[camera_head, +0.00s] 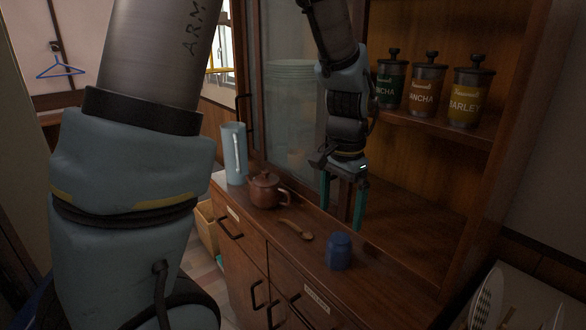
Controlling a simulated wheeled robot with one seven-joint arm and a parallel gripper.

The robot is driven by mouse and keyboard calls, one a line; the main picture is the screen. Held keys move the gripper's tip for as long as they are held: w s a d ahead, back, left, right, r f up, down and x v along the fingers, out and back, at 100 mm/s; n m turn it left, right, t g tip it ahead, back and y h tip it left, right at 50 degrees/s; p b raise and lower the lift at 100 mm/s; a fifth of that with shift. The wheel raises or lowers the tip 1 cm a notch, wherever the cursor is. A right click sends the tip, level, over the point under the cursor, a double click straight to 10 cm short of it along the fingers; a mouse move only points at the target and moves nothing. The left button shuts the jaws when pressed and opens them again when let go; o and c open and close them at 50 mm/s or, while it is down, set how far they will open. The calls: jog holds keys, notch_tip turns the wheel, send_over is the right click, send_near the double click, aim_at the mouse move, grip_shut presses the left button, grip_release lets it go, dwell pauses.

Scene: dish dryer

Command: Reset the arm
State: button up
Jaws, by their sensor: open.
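My gripper (342,198) hangs from my arm over the wooden cabinet top, right of centre. Its two teal fingers point down and stand apart, with nothing held between them. The fingertips are above and behind a blue cup (339,251) in the picture. My upper arm links fill much of the left side of the view.
On the cabinet top (382,285) are a brown teapot (265,191), a wooden spoon (297,229) and a tall light-blue container (234,153). Several labelled jars (428,86) stand on the shelf at the right. Plates (486,300) stand at the lower right. A drawer (206,226) appears open.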

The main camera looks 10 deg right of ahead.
jog(key=w+a+n+t, duration=0.1)
jog(key=a+n, duration=0.9)
jog(key=a, duration=1.5)
jog(key=shift+n+t, duration=0.3)
jog(key=shift+n, duration=0.1)
jog(key=shift+d, duration=0.1)
